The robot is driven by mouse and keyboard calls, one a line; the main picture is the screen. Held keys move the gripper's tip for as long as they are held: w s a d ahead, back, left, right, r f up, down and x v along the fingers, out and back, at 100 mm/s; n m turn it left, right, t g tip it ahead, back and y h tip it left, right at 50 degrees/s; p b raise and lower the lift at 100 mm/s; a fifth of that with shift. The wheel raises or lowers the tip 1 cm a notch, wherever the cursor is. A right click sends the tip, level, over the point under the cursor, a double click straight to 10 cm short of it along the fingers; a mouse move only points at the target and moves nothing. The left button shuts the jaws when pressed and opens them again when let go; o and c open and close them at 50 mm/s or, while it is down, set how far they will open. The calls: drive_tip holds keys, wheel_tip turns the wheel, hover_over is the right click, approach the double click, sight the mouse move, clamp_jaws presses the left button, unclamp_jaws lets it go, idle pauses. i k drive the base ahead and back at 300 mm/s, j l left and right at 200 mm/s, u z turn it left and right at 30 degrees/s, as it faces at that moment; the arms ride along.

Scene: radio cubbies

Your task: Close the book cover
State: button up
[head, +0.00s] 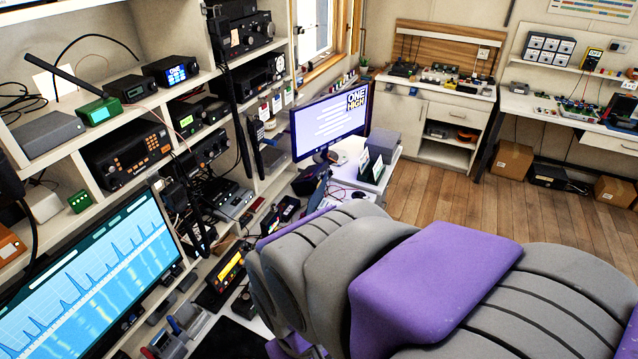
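No book can be made out for certain. A small upright item with white and green faces (374,166) stands on the desk by the monitor; I cannot tell if it is an open book. My large grey and purple arm fills the lower right and hides part of the desk behind it. I cannot make out my gripper's fingers in this view.
A monitor (328,125) stands at the desk's back, beside a grey box (386,140). Shelves with radios (128,155) and a large screen (95,285) line the left. Wooden floor (470,205) is open beyond my arm, before a cabinet (408,130) and a bench.

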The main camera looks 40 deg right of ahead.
sight(314, 201)
drive_tip(key=j+z, duration=0.1)
drive_tip(key=z, duration=0.25)
drive_tip(key=k+z, duration=0.1)
drive_tip(key=z, duration=0.25)
drive_tip(key=j+z, duration=0.1)
drive_tip(key=z, duration=0.3)
drive_tip(key=i+l+z, duration=0.25)
drive_tip(key=i+z, duration=0.25)
drive_tip(key=i+l+u, duration=0.1)
drive_tip(key=i+u, duration=0.15)
drive_tip(key=i, duration=0.2)
drive_tip(key=i+l+u, duration=0.55)
drive_tip(key=i, duration=0.3)
